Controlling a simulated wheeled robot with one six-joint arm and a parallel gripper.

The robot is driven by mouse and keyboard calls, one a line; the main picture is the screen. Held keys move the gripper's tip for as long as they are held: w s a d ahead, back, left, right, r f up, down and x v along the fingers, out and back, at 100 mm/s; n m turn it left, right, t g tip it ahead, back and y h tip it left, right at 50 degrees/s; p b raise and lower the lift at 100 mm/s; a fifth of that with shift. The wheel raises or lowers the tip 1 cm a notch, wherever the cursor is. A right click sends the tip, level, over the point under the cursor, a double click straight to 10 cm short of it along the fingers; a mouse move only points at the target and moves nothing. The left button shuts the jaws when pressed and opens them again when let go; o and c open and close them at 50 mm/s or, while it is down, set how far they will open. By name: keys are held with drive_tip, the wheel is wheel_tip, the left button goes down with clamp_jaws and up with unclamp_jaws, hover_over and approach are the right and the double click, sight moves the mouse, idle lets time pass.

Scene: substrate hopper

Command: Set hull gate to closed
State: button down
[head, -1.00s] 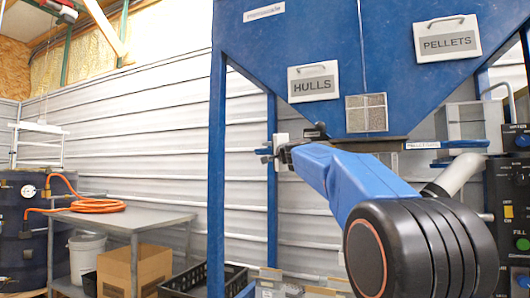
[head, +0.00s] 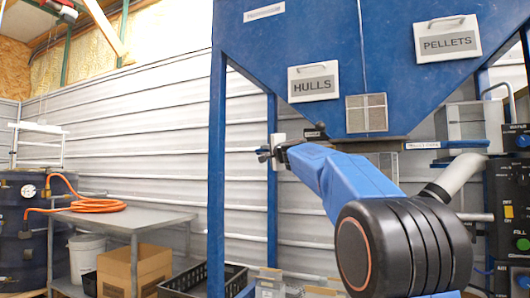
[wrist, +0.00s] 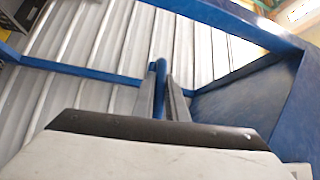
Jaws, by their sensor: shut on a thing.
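The hull gate's label plate (head: 313,134) shows under the left side of the blue hopper in the head view, with the gate itself mostly hidden behind my blue arm. My gripper (head: 262,155) is left of that plate, by a blue hopper leg. In the wrist view my gripper (wrist: 162,88) has its two grey fingers close together, shut on a blue bar, the hull gate handle (wrist: 159,75). How far the gate's slide is out cannot be told. The HULLS sign (head: 313,84) is on the hopper above.
The pellet gate's blue handle (head: 462,144) sticks out at right, near a control panel (head: 513,205). The PELLETS sign (head: 446,41) is above it. A blue hopper leg (head: 217,180) stands left of my gripper. A grey table (head: 150,218) with an orange hose is further left.

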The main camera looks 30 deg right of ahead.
drive_tip(key=s+d, duration=0.4)
drive_tip(key=s, duration=0.1)
drive_tip(key=shift+s+d, duration=0.2)
drive_tip(key=shift+s, duration=0.05)
drive_tip(key=shift+f, duration=0.1)
drive_tip(key=c, duration=1.8)
unclamp_jaws()
drive_tip(key=shift+s+d, duration=0.1)
drive_tip(key=shift+o, duration=0.2)
drive_tip(key=s+a+f, duration=0.2)
drive_tip(key=s, duration=1.5)
drive_tip(key=shift+s+a+f, duration=0.1)
drive_tip(key=shift+f, duration=0.05)
